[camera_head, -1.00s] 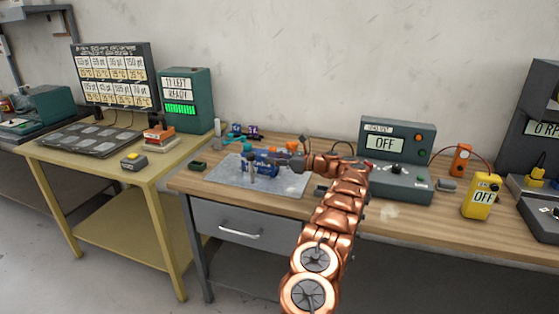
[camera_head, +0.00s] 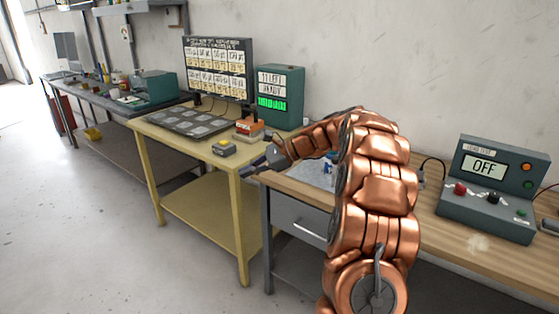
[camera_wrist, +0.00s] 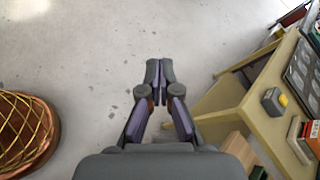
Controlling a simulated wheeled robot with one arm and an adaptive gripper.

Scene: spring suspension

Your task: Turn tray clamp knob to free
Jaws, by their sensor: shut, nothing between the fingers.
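A dark grey tray (camera_head: 190,122) with several pockets lies on the yellow table (camera_head: 160,129); part of it shows in the wrist view (camera_wrist: 301,76). An orange-red block (camera_head: 249,127) stands right of the tray. I cannot tell which part is the clamp knob. My gripper (camera_head: 243,172) is shut and empty, apart from these things, near the table's front right corner. In the wrist view its fingertips (camera_wrist: 158,74) meet over bare floor.
A display board (camera_head: 218,68) and a green unit (camera_head: 280,95) stand at the back of the yellow table. The wooden workbench (camera_head: 450,235) on the right carries a control box reading OFF (camera_head: 488,175). The floor (camera_head: 95,240) at front left is clear.

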